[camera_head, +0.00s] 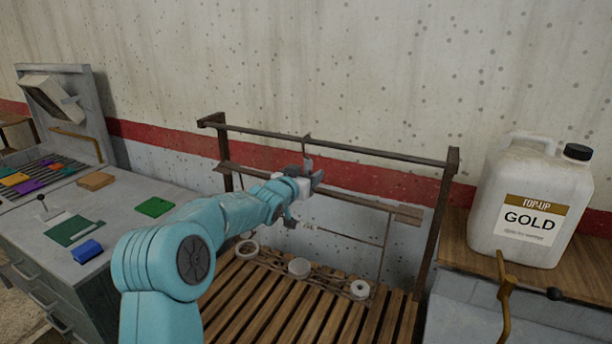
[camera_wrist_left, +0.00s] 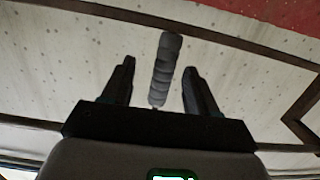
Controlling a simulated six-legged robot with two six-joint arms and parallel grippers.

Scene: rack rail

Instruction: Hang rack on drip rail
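The drip rail (camera_head: 385,153) is a thin dark bar between two rusty posts in front of the wall. The rack (camera_head: 345,235) is a thin metal frame with round pieces along its lower bar, above the slats. A dark hook (camera_head: 307,140) above my left gripper meets the rail. My left gripper (camera_head: 316,179) is at the rack's top, just below the rail, and hides part of it. In the left wrist view, a grey ribbed handle (camera_wrist_left: 165,70) stands between the fingers (camera_wrist_left: 158,85), with gaps on both sides, so the gripper looks open. My right gripper is out of view.
A slatted wooden stand (camera_head: 270,310) lies below the rail. A white GOLD jug (camera_head: 525,205) stands on the right bench near a brass lever (camera_head: 505,295). The left grey bench (camera_head: 110,225) holds coloured pieces. A wooden board (camera_head: 400,213) crosses behind the rack.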

